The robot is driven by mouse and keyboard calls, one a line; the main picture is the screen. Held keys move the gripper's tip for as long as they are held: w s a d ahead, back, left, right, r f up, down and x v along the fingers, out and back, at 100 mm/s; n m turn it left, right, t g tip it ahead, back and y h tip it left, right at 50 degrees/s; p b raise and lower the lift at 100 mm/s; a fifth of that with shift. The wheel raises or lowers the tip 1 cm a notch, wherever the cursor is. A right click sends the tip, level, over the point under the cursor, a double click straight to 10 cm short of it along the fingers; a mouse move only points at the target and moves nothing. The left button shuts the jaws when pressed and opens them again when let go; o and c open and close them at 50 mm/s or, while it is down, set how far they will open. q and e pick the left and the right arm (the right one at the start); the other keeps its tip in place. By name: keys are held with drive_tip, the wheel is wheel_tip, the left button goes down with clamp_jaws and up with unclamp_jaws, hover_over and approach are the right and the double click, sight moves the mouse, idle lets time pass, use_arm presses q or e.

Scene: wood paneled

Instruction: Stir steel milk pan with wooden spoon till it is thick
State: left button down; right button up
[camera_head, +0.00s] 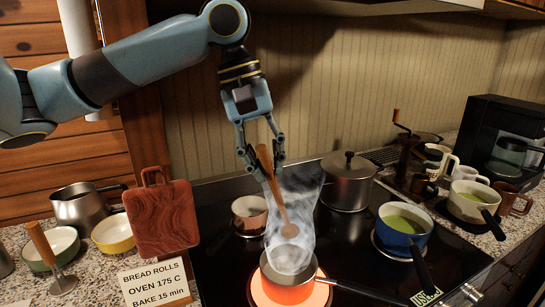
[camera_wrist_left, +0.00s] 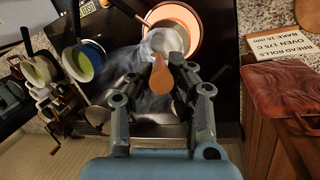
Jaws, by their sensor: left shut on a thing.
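My left gripper (camera_head: 261,150) is shut on the handle of the wooden spoon (camera_head: 279,205), which hangs bowl down. The spoon's bowl shows through pale steam, above the rim of the steel milk pan (camera_head: 289,291). The pan stands on a glowing orange burner at the front of the hob, its dark handle pointing right. Steam blurs its inside, so the contents are unclear. In the left wrist view the spoon handle (camera_wrist_left: 161,77) sits between the fingertips (camera_wrist_left: 162,88), and steam covers much of the pan. My right gripper is not in view.
A lidded pot (camera_head: 348,185) and a small pan (camera_head: 248,213) stand behind. A blue pan (camera_head: 401,240) of green food is right, with a cream pan (camera_head: 472,208) beyond. A cutting board (camera_head: 161,220) and recipe sign (camera_head: 154,284) stand left of the black hob.

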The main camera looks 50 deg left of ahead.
use_arm(q)
wheel_tip(320, 180, down, 12)
drive_tip(key=b, duration=0.7)
idle(0.6)
drive_tip(key=shift+s, duration=0.1)
idle(0.3)
